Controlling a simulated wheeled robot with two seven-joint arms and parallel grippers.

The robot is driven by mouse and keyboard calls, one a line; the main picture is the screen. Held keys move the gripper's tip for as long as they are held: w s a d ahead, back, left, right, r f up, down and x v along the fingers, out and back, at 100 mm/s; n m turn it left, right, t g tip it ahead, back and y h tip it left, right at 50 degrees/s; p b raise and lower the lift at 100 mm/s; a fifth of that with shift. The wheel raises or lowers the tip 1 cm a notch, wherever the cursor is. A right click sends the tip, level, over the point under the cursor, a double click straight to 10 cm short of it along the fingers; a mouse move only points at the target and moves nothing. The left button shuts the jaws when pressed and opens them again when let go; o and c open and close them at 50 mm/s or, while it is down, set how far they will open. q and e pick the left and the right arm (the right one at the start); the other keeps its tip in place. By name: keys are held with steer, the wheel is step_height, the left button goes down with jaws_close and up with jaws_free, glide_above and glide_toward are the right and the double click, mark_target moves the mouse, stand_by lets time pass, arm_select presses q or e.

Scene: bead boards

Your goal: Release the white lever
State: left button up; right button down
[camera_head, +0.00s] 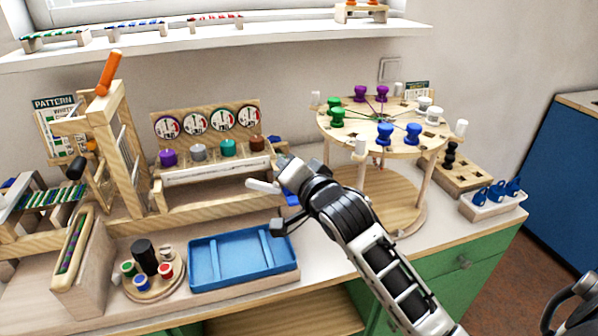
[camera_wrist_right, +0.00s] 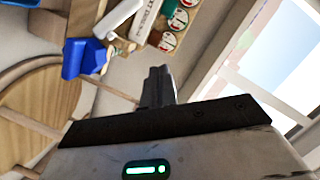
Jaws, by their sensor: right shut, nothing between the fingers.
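The white lever (camera_head: 262,186) sticks out to the left beside my right gripper (camera_head: 284,162), in front of the wooden dispenser with the colored knobs. It also shows in the right wrist view (camera_wrist_right: 121,17), near the top, next to a blue part (camera_wrist_right: 80,60). My right gripper's dark fingers (camera_wrist_right: 158,76) are shut and empty. In the wrist view a gap shows between the fingertips and the lever. In the head view my gripper hides part of the lever's mount and of the blue part (camera_head: 291,198).
A blue tray (camera_head: 243,281) lies at the front of the counter. A wooden frame with an orange handle (camera_head: 108,73) stands at left. A small round peg stand (camera_head: 150,290) sits left of the tray.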

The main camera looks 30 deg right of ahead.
steer(key=s, duration=0.2)
steer(key=s+r, duration=0.1)
steer(key=s, duration=0.1)
steer(key=shift+s+a, duration=0.2)
steer(key=shift+s, duration=0.15)
steer(key=s+a+f+n+g+y, duration=0.1)
steer(key=s+a+f+n+g, duration=0.1)
steer(key=s+f, duration=0.4)
steer(key=s+a+f+n+g+y, duration=0.1)
steer(key=s+a+f+n, duration=0.3)
steer(key=f, duration=0.9)
steer(key=s+a+f+n+g+y, duration=0.1)
steer(key=s+a+f+n+g, duration=0.2)
steer(key=s+f+n, duration=0.4)
step_height(320, 180, down, 3)
steer(key=shift+s+a+r, duration=0.1)
steer(key=shift+s+a, duration=0.45)
steer(key=shift+s, duration=0.3)
